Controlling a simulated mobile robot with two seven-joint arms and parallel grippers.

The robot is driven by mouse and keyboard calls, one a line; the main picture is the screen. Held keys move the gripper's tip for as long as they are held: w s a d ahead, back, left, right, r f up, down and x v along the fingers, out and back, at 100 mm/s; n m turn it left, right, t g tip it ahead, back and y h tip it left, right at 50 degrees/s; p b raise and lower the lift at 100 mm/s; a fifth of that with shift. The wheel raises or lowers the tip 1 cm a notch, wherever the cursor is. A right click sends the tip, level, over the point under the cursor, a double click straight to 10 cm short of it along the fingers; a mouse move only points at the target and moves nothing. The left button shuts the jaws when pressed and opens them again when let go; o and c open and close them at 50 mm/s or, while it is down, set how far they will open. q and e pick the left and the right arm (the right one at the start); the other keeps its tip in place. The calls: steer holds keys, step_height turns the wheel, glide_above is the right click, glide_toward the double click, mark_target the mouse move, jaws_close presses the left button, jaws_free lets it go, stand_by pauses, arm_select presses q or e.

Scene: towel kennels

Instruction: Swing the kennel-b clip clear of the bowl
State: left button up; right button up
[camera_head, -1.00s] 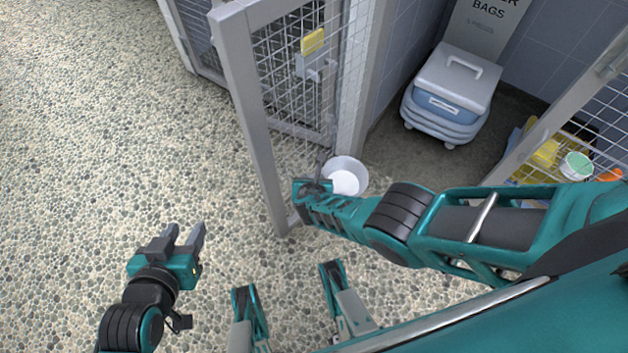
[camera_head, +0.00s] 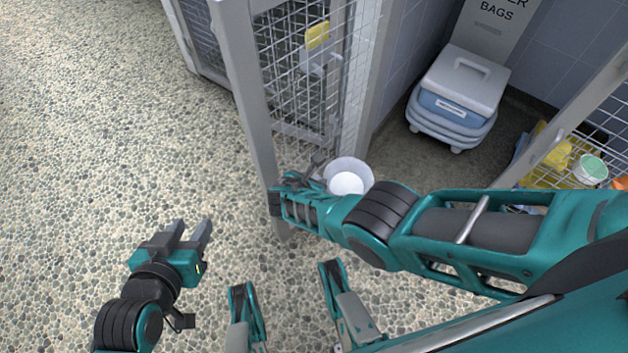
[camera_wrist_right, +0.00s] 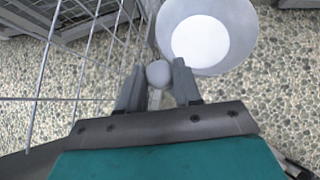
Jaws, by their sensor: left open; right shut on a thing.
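The bowl (camera_head: 347,180) is pale with a white inside and sits at the foot of the mesh kennel front. It also shows in the right wrist view (camera_wrist_right: 205,38). A grey rounded knob, which looks like the kennel-b clip (camera_wrist_right: 159,73), is between the fingers of my right gripper (camera_wrist_right: 157,82), right beside the bowl's rim. In the head view my right gripper (camera_head: 302,180) is shut on it, just left of the bowl; the clip is mostly hidden there. My left gripper (camera_head: 198,234) is open and empty over the pebbled floor.
A grey-framed mesh door (camera_head: 246,110) stands left of the bowl, with a yellow tag (camera_head: 317,35) on its latch. A blue and grey lidded bin (camera_head: 458,92) stands behind. Another mesh panel (camera_head: 560,140) is at the right. The floor at left is clear.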

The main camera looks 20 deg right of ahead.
steer(key=shift+w, duration=0.1)
arm_select(q)
steer(key=shift+a, duration=0.15)
arm_select(e)
steer(key=o, duration=1)
arm_select(q)
steer(key=shift+r, duration=0.1)
arm_select(e)
steer(key=shift+o, duration=0.2)
steer(key=shift+r, duration=0.1)
